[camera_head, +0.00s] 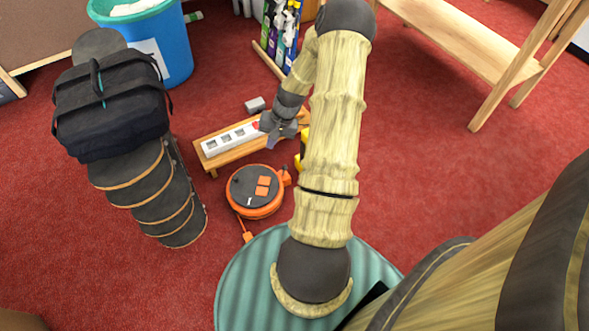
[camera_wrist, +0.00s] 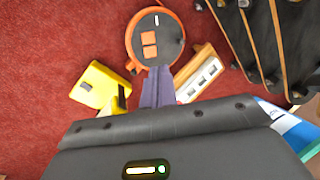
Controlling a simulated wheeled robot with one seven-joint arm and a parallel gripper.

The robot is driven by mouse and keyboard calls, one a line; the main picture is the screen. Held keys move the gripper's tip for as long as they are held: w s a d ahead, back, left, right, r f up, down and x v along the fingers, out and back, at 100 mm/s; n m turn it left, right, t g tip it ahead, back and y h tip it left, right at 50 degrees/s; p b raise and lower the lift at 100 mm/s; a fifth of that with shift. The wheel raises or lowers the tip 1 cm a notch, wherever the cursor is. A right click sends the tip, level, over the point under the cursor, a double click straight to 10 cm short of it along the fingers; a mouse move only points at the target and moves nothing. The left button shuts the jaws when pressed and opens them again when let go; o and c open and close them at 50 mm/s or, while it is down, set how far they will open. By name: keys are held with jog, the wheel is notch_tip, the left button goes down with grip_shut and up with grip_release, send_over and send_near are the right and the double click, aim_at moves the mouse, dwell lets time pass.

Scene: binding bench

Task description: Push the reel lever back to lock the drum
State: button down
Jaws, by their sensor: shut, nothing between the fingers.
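The cable reel (camera_head: 256,191) lies flat on the red carpet. It has an orange rim, a dark round drum face, two orange square covers and a short white mark. An orange piece (camera_head: 286,177) sticks out at its right side; I cannot tell if it is the lever. In the wrist view the reel (camera_wrist: 172,38) is at the top, with a small orange piece (camera_wrist: 132,66) at its lower left rim. My gripper (camera_head: 272,143) is shut and empty, above the low wooden bench. In the wrist view its fingertips (camera_wrist: 158,72) overlap the reel's near rim; contact is unclear.
A white power strip (camera_head: 232,137) lies on the low wooden bench (camera_head: 214,160) behind the reel. A yellow object (camera_head: 303,147) stands right of it, partly behind my arm. A black bag (camera_head: 110,104) and blue bin (camera_head: 174,50) are left.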

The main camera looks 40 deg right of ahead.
jog(key=s+a+r+n+h+p, duration=0.15)
jog(key=a+r+n, duration=0.35)
jog(key=a+r, duration=0.8)
jog(key=s+a+r+n+h, duration=0.1)
jog(key=s+a+r+n, duration=0.2)
jog(key=s+a+r, duration=0.7)
jog(key=shift+a+r+n+h+p, duration=0.2)
jog(key=shift+r+n+h+p, duration=0.1)
jog(key=shift+n+h, duration=0.1)
jog(key=shift+s, duration=0.1)
